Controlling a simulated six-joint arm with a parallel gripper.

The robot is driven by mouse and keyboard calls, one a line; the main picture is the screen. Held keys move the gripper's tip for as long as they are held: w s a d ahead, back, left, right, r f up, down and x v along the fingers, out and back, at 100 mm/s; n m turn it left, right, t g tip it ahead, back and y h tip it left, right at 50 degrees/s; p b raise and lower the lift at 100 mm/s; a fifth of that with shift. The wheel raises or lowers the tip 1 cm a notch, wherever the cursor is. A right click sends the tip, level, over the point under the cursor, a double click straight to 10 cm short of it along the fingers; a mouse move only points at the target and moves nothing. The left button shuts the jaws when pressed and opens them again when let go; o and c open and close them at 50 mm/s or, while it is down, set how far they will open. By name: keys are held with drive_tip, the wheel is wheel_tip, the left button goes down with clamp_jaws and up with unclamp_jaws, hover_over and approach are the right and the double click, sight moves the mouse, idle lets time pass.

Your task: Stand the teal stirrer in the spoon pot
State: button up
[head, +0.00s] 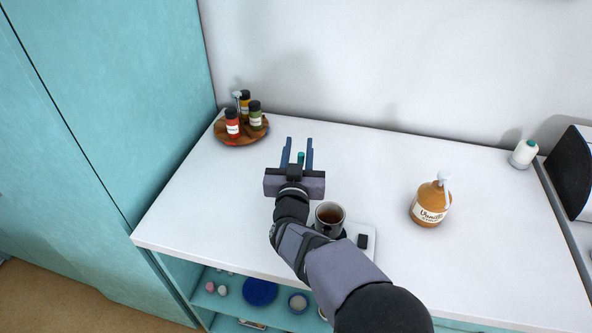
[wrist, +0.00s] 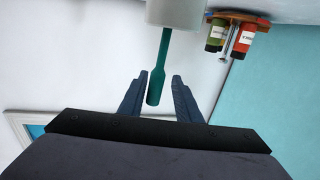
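The teal stirrer (wrist: 158,75) stands with its broader end sticking out of a white cylindrical pot (wrist: 175,13), which looks like the spoon pot. The wrist view is upside down, so the pot is at its top edge. In the head view a bit of the stirrer (head: 301,157) shows between my fingers, and I cannot make out the pot behind my gripper. My gripper (head: 298,155) is open. In the wrist view its fingers (wrist: 157,98) are on either side of the stirrer's end, with a gap on each side, smaller on the left.
A wooden tray (head: 240,141) with several bottles is at the back left. A vanilla pump bottle (head: 430,204) stands right. The counter (head: 365,165) between is clear.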

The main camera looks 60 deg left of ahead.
drive_tip(key=b+v, duration=0.3)
drive_tip(key=v, duration=0.8)
drive_tip(key=shift+s+d, duration=0.15)
drive_tip(key=shift+d, duration=0.1)
